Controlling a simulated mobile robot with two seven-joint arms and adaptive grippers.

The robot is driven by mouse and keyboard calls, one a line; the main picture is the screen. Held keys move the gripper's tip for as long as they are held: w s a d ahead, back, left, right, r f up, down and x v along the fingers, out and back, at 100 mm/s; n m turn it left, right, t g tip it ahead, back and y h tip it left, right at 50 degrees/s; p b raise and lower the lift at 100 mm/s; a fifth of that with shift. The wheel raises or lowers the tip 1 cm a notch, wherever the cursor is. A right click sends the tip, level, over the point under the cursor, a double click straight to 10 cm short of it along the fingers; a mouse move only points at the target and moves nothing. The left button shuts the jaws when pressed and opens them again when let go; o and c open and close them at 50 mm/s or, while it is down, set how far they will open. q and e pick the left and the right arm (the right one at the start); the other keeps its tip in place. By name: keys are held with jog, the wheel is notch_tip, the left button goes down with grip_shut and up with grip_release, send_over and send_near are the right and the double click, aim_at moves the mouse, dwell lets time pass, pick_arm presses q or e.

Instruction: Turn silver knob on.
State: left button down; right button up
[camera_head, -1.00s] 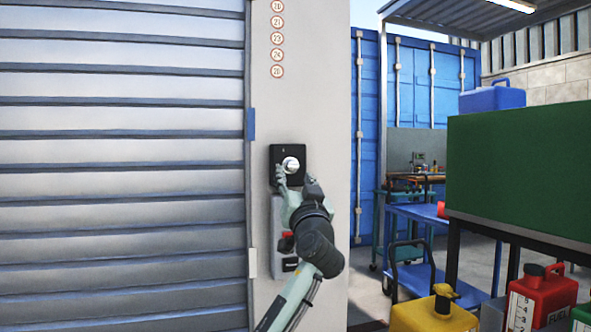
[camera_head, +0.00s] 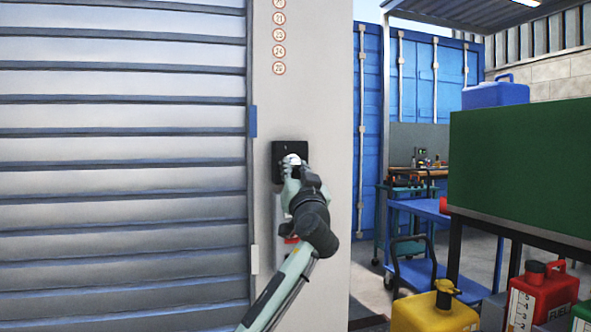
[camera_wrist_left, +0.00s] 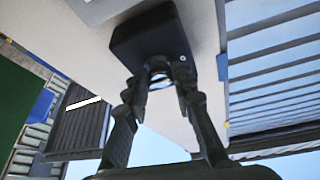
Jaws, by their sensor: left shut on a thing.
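The silver knob (camera_head: 292,159) sits on a black square plate (camera_head: 281,148) on the pale wall post, right of the shutter. My left gripper (camera_head: 294,170) is at the knob, with its fingers on either side of it and shut on it. The fingers and wrist hide much of the knob in the head view. In the left wrist view the black plate (camera_wrist_left: 150,38) is above the fingertips, and the knob (camera_wrist_left: 158,68) shows between the two fingers. Which way the knob is turned cannot be told. My right gripper is not in view.
A grey roller shutter (camera_head: 120,180) fills the left. A red part (camera_head: 291,239) shows on the post below the plate, partly behind my arm. On the right are a green panel (camera_head: 520,160), a blue cart (camera_head: 425,280), and yellow (camera_head: 435,312) and red (camera_head: 543,295) fuel cans.

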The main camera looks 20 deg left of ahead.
pick_arm(q)
jog(key=shift+m, duration=0.3)
jog(key=m+h+p, duration=0.1)
jog(key=m, duration=0.1)
jog(key=m+h+p, duration=0.1)
jog(key=m, duration=0.2)
jog(key=shift+s+a+r+h, duration=0.1)
jog(key=shift+s+a+h, duration=0.05)
jog(key=shift+h, duration=0.25)
jog(key=m+h, duration=0.1)
jog(key=m, duration=0.2)
jog(key=shift+a+r+h, duration=0.1)
jog(key=shift+h, duration=0.2)
jog(key=m+h, duration=0.1)
jog(key=m, duration=0.2)
jog(key=m+g, duration=0.1)
jog(key=m, duration=0.2)
jog(key=shift+s+r+g+h, duration=0.1)
jog(key=shift+r+g+h, duration=0.05)
jog(key=shift+g+h, duration=0.2)
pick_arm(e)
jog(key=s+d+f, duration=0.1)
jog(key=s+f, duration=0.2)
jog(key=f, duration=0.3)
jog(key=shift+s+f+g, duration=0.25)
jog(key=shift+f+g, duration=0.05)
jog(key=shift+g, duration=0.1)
pick_arm(q)
jog(key=c, duration=1.3)
grip_release()
